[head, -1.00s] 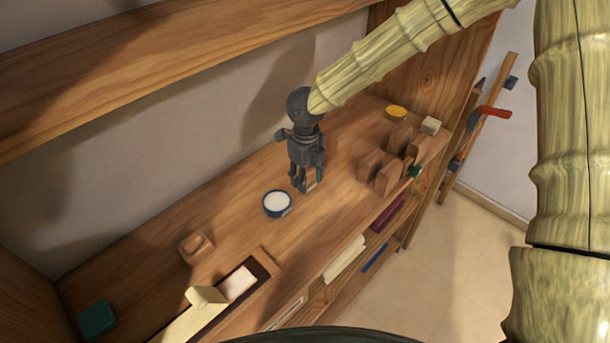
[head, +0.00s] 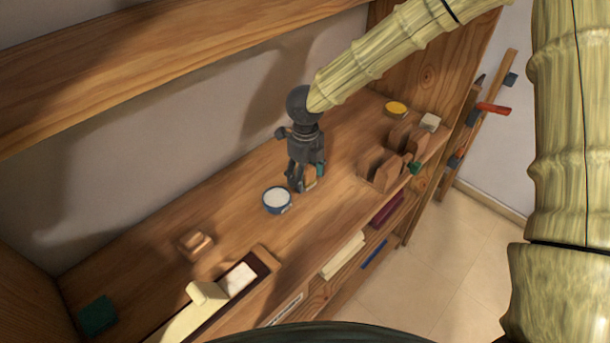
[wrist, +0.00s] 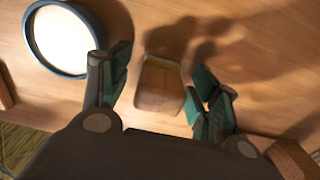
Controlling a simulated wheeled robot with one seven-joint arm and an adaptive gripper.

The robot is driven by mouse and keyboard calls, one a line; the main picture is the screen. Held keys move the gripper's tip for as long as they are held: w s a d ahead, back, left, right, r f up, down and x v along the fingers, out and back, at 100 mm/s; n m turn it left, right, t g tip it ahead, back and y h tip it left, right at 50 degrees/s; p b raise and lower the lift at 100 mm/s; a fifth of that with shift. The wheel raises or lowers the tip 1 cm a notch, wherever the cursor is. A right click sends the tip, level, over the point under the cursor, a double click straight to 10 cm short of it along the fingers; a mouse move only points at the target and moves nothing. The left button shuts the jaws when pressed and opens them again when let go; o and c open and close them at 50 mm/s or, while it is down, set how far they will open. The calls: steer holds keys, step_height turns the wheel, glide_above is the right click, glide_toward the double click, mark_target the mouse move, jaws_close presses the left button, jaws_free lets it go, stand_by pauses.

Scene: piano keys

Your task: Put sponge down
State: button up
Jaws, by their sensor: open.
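The sponge (wrist: 160,86), a small tan block with a yellowish far edge, sits on the wooden worktop (head: 235,215) between the fingers of my gripper (wrist: 158,65). In the wrist view the fingers are spread, with a gap on each side of the block. In the head view the sponge (head: 311,177) is partly hidden by my gripper (head: 304,182), which points down at the worktop.
A blue bowl with white contents (head: 277,200) stands close on the left of my gripper. A wooden slotted holder (head: 384,172) is to the right, with a yellow round thing (head: 396,108) behind. A small wooden block (head: 196,244) lies farther left.

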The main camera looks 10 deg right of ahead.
mark_target(306, 168)
step_height(306, 168, up, 7)
steer(key=shift+r+b, duration=0.2)
steer(key=shift+b, duration=0.25)
stand_by(0.4)
